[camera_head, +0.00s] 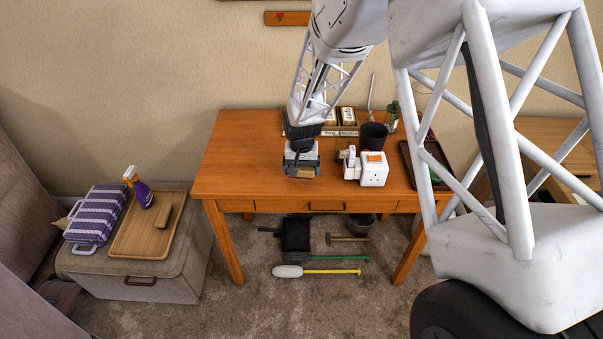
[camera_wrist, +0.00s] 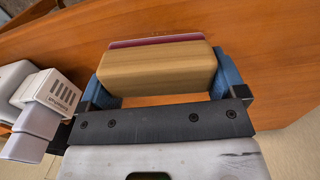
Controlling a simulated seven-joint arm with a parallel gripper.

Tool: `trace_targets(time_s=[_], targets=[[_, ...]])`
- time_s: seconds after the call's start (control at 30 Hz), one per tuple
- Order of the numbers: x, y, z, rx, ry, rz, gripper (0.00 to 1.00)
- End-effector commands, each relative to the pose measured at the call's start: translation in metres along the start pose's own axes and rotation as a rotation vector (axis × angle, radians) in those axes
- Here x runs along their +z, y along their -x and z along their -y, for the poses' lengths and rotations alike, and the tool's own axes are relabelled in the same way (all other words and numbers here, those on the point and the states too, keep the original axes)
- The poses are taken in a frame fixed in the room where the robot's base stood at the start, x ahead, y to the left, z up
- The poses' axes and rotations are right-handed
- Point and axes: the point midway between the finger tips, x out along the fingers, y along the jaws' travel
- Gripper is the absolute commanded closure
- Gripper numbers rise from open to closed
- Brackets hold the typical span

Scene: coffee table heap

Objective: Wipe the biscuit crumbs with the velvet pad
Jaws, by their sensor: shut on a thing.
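The velvet pad (camera_wrist: 158,68) is a pale wooden block with a maroon face showing along its far edge in the wrist view. My gripper (camera_head: 301,170) is shut on it, with one blue finger at each end of the block. In the head view the gripper points down over the front middle of the wooden table (camera_head: 232,160), and the pad is a small brown patch between the fingers. I cannot tell whether the pad touches the tabletop.
Right of the gripper stand a white socket cube (camera_head: 374,170), white plug pieces (camera_wrist: 48,95), a dark cup (camera_head: 373,136) and a dark tray (camera_head: 408,163). Small boxes (camera_head: 347,118) stand behind. The table's left side is clear. A wooden tray (camera_head: 130,243) sits on an ottoman at left.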

Motion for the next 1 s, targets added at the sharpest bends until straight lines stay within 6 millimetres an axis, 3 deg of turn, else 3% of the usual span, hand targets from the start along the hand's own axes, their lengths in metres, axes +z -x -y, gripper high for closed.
trace_targets(time_s=[0.4,1.0], targets=[[0.0,0.034,0.0,0.0,0.0,-0.001,0.48],[0.0,0.037,0.0,0.0,0.0,0.0,0.48]])
